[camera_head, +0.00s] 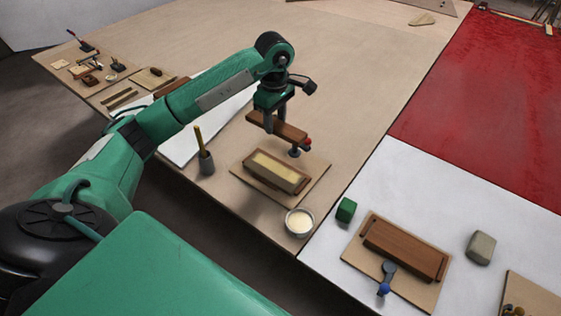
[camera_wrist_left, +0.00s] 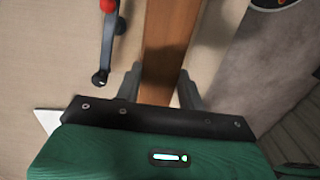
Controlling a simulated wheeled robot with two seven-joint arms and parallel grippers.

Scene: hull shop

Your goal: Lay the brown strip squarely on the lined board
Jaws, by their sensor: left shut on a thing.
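My left gripper (camera_head: 277,112) is shut on a brown strip (camera_head: 287,131), which it holds above a small wooden board (camera_head: 240,176) on the bench. In the left wrist view the strip (camera_wrist_left: 168,45) runs lengthwise away from me between the two fingers (camera_wrist_left: 160,88). On that board sits a cream-topped block (camera_head: 275,171) with wooden sides. I cannot make out lines on the board. A clamp with a red knob (camera_head: 307,142) stands at its far edge, close to the strip's end. My right gripper is not in view.
A grey pot (camera_head: 206,163) with a brush stands left of the board, and a white bowl (camera_head: 299,222) in front. At right are a green cube (camera_head: 346,209), a brown block (camera_head: 403,248) on a second board, a blue-knobbed clamp (camera_head: 385,285) and a grey block (camera_head: 480,248).

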